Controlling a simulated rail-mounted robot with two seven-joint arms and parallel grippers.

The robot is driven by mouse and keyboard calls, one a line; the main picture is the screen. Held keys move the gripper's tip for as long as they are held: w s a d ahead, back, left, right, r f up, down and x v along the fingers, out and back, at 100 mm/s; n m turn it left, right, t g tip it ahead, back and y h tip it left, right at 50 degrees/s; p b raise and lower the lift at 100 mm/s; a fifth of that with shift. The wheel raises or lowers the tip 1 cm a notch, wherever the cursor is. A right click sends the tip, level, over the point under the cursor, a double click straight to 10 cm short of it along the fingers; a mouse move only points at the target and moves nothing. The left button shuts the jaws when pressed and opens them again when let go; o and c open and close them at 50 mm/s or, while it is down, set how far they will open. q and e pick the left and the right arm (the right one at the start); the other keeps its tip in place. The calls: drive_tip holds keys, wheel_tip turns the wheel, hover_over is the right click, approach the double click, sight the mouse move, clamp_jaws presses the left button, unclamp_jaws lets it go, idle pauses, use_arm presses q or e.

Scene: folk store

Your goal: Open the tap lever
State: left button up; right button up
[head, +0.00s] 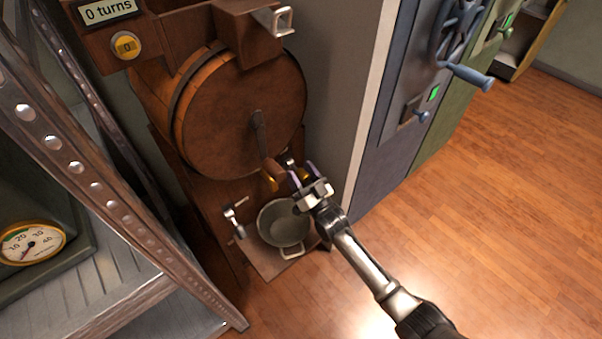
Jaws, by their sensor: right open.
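A wooden barrel (240,120) with a dark hoop lies on a brown stand, its round end facing me. A narrow dark upright piece (259,128), which looks like the tap lever, stands out against the lower part of that end. Below it is a brass-coloured tap part (269,174). My right gripper (301,172) is open at the tap, its purple-tinted fingers on either side of a small brass piece. I cannot tell whether they touch it. The gripper partly hides the tap. My left gripper is not in view.
A grey pot (284,222) stands on the stand's low shelf under the tap. A metal rack (85,155) fills the left side. A blue cabinet (400,110) with a handwheel stands right. Open wooden floor lies right.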

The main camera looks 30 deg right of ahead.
sight(301, 171)
wheel_tip(301, 171, up, 4)
drive_tip(key=p, duration=0.3)
drive_tip(key=s+d+r+p, duration=0.6)
drive_tip(key=s+d+p, duration=0.1)
drive_tip(key=s, duration=0.2)
drive_tip(key=shift+s+d+r, duration=0.15)
drive_tip(key=shift+r, duration=0.25)
